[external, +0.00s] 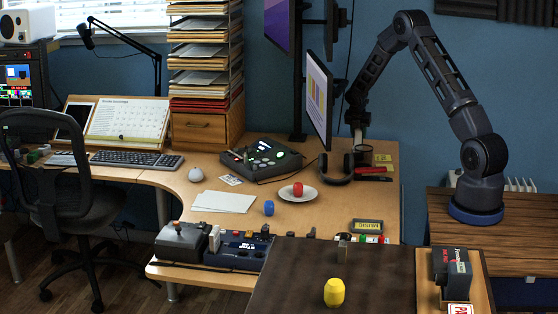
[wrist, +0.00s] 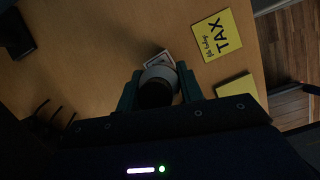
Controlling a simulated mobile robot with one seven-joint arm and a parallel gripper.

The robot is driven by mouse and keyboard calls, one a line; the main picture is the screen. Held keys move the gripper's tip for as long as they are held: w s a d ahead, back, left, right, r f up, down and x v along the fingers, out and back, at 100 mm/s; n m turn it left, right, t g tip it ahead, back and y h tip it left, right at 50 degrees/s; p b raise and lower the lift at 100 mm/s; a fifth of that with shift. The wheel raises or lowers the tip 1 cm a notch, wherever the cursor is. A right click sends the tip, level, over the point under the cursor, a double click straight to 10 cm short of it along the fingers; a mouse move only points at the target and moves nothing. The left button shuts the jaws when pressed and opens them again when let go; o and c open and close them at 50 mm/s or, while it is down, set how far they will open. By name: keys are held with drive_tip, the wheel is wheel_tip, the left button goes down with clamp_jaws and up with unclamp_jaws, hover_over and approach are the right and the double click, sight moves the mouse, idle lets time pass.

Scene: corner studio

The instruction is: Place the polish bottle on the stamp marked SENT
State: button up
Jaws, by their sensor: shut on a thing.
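My gripper (wrist: 160,92) is shut on a round thing with a pale rim and dark top, seen from above, which looks like the polish bottle (wrist: 157,76). A small white card with dark print (wrist: 166,57), perhaps the stamp, shows just beyond the bottle and is partly hidden by it. I cannot read SENT on it. Whether the bottle touches it or the desk, I cannot tell. In the external view my gripper (external: 357,132) points down over the back right of the desk, beside the monitor; the bottle is not clear there.
A yellow TAX note (wrist: 217,36) and another yellow pad (wrist: 238,88) lie to the right of my gripper. The monitor (external: 319,98) stands close to its left, with headphones (external: 337,172) in front. The desk edge (wrist: 268,8) is at the right.

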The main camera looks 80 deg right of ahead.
drive_tip(key=o, duration=1)
drive_tip(key=shift+f, duration=0.1)
drive_tip(key=shift+o, duration=0.2)
drive_tip(key=v, duration=1.2)
